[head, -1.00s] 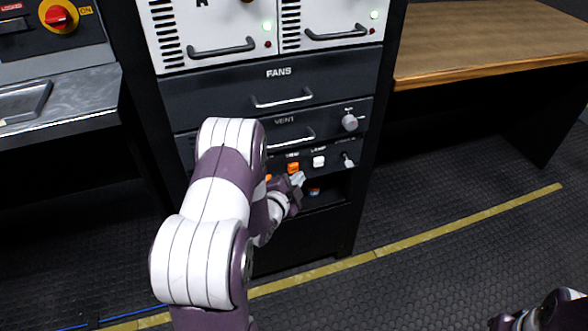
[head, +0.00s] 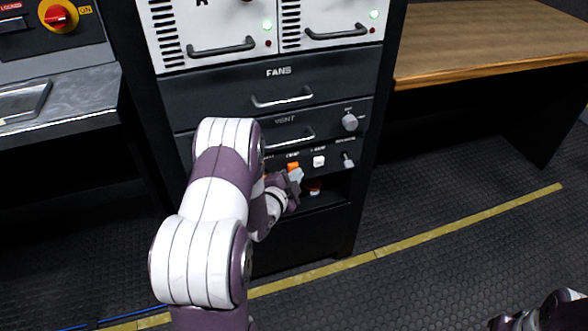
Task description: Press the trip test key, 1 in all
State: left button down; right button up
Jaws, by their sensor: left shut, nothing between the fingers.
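A row of small keys sits on the dark panel (head: 335,150) below the vent drawer. An orange key (head: 293,166) shows just above my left gripper's fingertips, and a white key (head: 319,161) is to its right. The labels above them are too small to read surely. My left gripper (head: 296,176) is shut and empty, right at the lower edge of the orange key. I cannot tell whether it touches the key. My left arm hides the panel's left part. My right gripper (head: 510,322) shows only partly at the bottom right corner.
A toggle switch (head: 347,160) is at the panel's right, with a grey knob (head: 350,122) above it. Drawer handles (head: 283,99) stick out above. A wooden desk (head: 480,40) stands right; the floor is clear.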

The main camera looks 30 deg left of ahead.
pick_arm(q)
jog(key=shift+w+a, duration=0.1)
jog(key=shift+a, duration=0.05)
dwell(0.5)
jog(key=shift+s+d, duration=0.55)
jog(key=shift+d, duration=0.1)
jog(key=s+d+p, duration=0.1)
jog(key=s+d, duration=0.2)
jog(key=shift+s+d, duration=0.15)
jog(key=shift+d, duration=0.25)
dwell(0.7)
